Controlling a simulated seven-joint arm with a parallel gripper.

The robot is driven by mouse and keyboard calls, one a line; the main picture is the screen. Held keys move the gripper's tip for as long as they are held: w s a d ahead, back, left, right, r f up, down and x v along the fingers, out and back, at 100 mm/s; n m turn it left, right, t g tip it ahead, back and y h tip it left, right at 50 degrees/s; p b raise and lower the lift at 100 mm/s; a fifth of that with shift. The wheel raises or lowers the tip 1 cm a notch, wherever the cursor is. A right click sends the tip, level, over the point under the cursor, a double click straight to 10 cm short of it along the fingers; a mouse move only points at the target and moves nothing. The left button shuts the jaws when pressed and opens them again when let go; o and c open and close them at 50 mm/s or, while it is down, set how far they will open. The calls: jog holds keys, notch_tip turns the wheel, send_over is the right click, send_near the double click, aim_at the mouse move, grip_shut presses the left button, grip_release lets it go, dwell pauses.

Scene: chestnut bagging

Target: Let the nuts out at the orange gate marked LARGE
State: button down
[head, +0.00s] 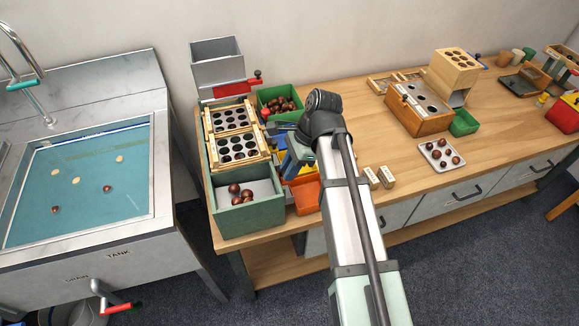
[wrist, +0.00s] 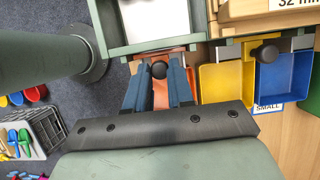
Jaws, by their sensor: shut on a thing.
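The orange gate (wrist: 161,94) is at the front of a green box (wrist: 113,50) in the wrist view. A black knob (wrist: 158,70) stands out from it. My gripper (wrist: 159,82) has its two blue fingers on either side of this knob and is shut on it. The LARGE mark cannot be read. In the head view the green box (head: 262,217) holds several brown nuts (head: 241,194) on its pale floor. An orange bin (head: 305,196) stands beside it.
Yellow (wrist: 221,84) and blue (wrist: 287,76) bins sit to the right in the wrist view, with a SMALL label (wrist: 267,107). Sieve trays (head: 236,150) and a grey hopper (head: 217,68) stand behind the green box. Two wooden blocks (head: 379,177) lie right of my arm.

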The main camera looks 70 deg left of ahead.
jog(key=shift+r, duration=1.85)
jog(key=c, duration=1)
grip_release()
jog(key=v, duration=1.3)
jog(key=shift+w+r, duration=0.1)
jog(key=shift+r, duration=0.25)
